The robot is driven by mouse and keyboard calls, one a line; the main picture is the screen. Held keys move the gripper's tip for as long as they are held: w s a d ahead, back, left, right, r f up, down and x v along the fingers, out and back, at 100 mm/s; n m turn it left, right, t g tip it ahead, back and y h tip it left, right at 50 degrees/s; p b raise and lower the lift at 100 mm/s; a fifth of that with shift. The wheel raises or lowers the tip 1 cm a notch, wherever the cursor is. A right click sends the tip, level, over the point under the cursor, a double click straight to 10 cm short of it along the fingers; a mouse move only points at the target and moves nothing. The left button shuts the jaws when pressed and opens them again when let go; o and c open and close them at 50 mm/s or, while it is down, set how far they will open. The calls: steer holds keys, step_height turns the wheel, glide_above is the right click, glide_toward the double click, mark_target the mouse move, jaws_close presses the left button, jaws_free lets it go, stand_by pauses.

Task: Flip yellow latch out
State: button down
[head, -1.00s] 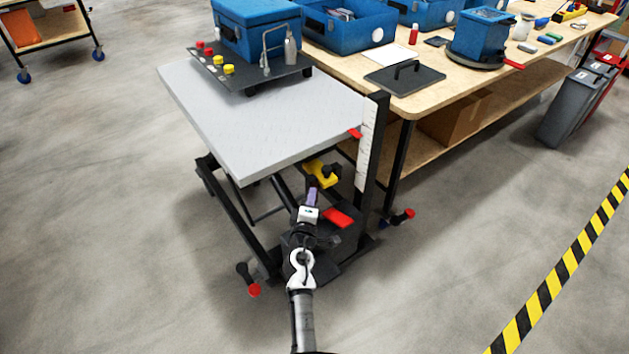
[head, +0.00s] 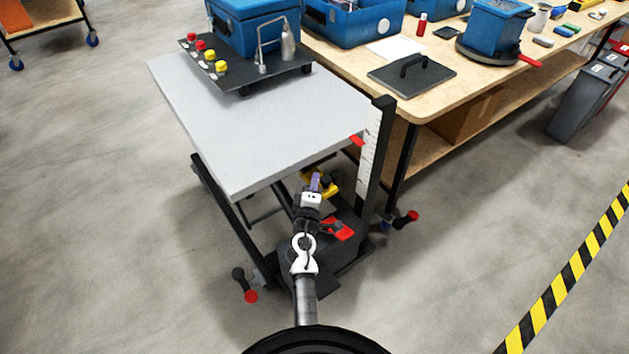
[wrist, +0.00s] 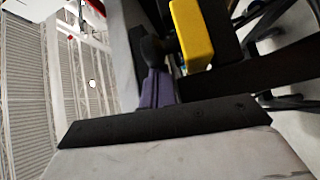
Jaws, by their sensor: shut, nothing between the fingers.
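The yellow latch (head: 327,188) sits under the lift cart's grey top, near the black upright post; my gripper partly covers it in the head view. In the wrist view the yellow latch (wrist: 193,33) is large at top centre, with a dark rounded knob (wrist: 152,48) beside it at left. My gripper (head: 316,182), with purple fingertips, is at the latch in the head view. In the wrist view the purple fingers (wrist: 157,90) are shut and empty, just below the knob and latch. I cannot tell whether they touch.
The lift cart's grey top (head: 250,130) overhangs the latch. A red pedal (head: 340,229) is just below my gripper. The scaled black post (head: 374,150) stands close at right. Red-tipped levers (head: 412,216) stick out near the floor. Open floor lies in front and left.

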steer(key=shift+s, duration=0.1)
steer(key=s+d, duration=0.4)
steer(key=s, duration=0.1)
steer(key=shift+s, duration=0.25)
stand_by(0.5)
